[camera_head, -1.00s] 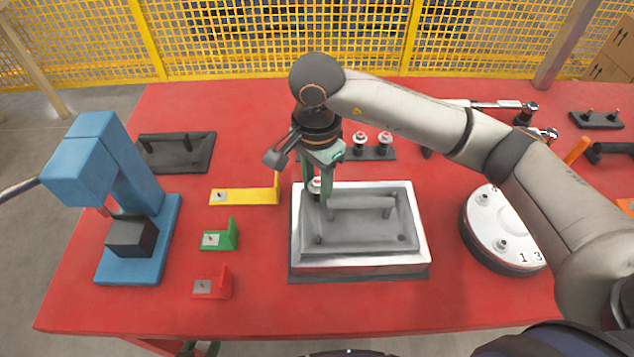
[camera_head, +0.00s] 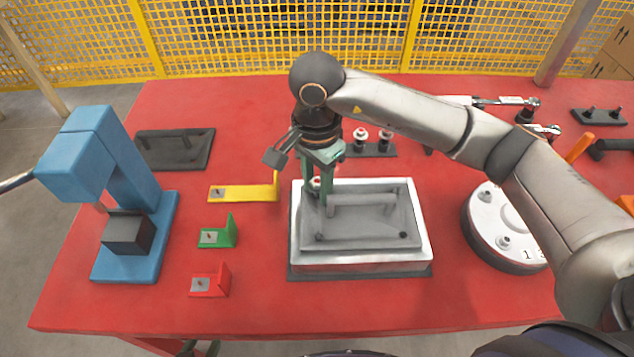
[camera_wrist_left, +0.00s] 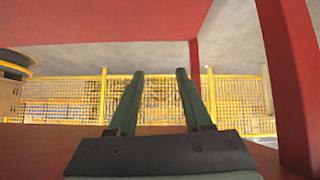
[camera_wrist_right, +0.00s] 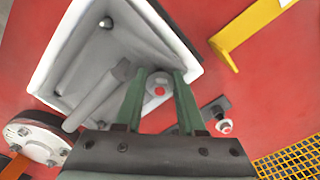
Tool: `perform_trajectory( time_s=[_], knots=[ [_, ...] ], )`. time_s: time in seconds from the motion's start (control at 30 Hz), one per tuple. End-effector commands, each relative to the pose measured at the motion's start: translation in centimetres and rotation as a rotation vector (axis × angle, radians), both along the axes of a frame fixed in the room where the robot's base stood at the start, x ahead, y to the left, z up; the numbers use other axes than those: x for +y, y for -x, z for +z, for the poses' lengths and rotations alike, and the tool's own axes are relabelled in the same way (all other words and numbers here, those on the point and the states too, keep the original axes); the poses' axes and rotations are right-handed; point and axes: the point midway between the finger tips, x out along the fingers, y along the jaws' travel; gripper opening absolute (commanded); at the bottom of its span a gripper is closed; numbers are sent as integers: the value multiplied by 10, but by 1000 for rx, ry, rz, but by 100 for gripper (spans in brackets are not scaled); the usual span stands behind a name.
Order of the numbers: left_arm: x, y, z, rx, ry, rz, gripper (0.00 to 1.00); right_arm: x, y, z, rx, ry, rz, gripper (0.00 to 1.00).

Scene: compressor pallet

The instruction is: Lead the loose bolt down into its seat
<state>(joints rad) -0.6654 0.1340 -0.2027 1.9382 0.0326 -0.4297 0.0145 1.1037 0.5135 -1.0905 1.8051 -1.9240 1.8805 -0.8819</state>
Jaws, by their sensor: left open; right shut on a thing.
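My right gripper (camera_head: 321,198) points down over the far left corner of the grey cover plate (camera_head: 360,222), which lies in a white rectangular housing (camera_head: 424,262). It is shut on the loose bolt, whose pale, red-centred head shows between the fingers in the right wrist view (camera_wrist_right: 158,84). The bolt's lower end is hidden, so I cannot tell how deep it sits. Dark holes show at the plate's near left (camera_head: 319,236) and near right (camera_head: 403,234) corners. My left gripper (camera_wrist_left: 160,73) is open and empty, beside red table parts in its wrist view.
A blue press (camera_head: 112,190) stands at the left. Yellow (camera_head: 250,194), green (camera_head: 220,236) and red (camera_head: 211,284) brackets lie left of the housing. A rack with two bolts (camera_head: 373,147) is behind it. A round white-topped unit (camera_head: 490,222) stands right. The table's front strip is clear.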

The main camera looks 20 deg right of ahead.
Motion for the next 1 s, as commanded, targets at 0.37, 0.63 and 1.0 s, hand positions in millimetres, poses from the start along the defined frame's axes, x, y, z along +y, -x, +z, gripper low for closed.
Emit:
perform_trajectory(
  time_s=[0.37,0.63,1.0],
  knots=[
    [0,0,0,0,0,0,50,0,1,-2,4,2,0,73],
    [-2,-2,2,-1,3,-4,50,0,2,-3,8,3,2,73],
    [-15,-7,14,1,15,-30,50,0,0,52,-3,1,2,73]
  ],
)
